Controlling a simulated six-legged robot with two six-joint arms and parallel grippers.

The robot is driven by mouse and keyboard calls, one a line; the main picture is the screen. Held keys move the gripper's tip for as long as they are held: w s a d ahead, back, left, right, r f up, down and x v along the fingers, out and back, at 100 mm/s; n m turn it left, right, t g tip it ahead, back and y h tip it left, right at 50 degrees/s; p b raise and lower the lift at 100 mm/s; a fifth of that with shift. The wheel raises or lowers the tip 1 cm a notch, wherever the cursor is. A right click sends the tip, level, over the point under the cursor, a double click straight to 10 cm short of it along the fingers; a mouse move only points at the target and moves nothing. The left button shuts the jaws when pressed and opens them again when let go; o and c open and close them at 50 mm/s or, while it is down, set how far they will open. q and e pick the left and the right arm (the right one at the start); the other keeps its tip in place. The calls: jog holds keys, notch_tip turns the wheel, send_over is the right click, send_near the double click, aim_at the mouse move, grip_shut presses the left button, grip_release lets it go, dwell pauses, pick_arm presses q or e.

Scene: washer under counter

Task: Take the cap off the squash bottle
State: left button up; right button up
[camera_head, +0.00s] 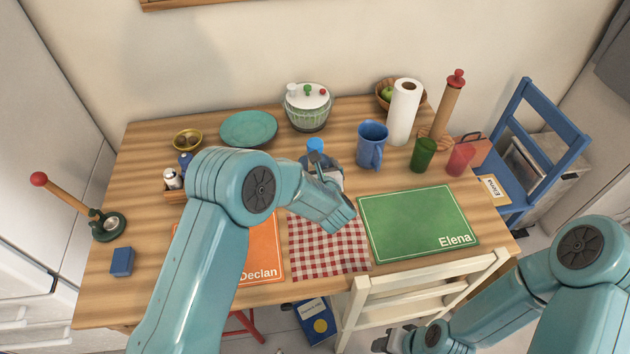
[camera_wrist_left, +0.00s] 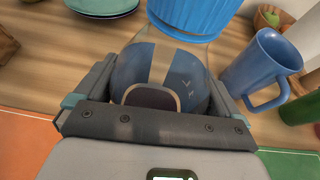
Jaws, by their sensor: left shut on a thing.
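The squash bottle (camera_wrist_left: 160,75) has a clear, rounded bluish body and stands on the table behind the checked cloth. Its ribbed blue cap (camera_head: 316,145) is on top, and the cap also fills the top of the left wrist view (camera_wrist_left: 195,15). My left gripper (camera_head: 325,170) is shut on the bottle's body below the cap, with one finger on each side in the left wrist view (camera_wrist_left: 160,95). In the head view the gripper hides most of the bottle. My right gripper (camera_head: 390,342) is low at the bottom edge, away from the bottle, its fingers unclear.
A blue mug (camera_head: 372,145) stands just right of the bottle. A paper roll (camera_head: 403,112), green cup (camera_head: 423,155) and red cup (camera_head: 460,160) are further right. A teal plate (camera_head: 249,129) and lidded bowl (camera_head: 308,108) are behind. The green mat (camera_head: 418,220) is bare.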

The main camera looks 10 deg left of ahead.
pick_arm(q)
notch_tip(320, 180, up, 20)
jog(key=b, duration=0.1)
jog(key=s+a+f, duration=0.2)
jog(key=a+f, duration=0.1)
jog(key=a, duration=0.4)
jog(key=s+a+f, duration=0.1)
jog(key=a+f, duration=0.2)
jog(key=a, duration=0.3)
jog(key=s+d+f+m+t+h, duration=0.1)
jog(key=s+d+f+m+h, duration=0.4)
jog(key=s+d+f, duration=0.1)
jog(key=shift+s+d+h, duration=0.4)
jog(key=shift+s, duration=0.35)
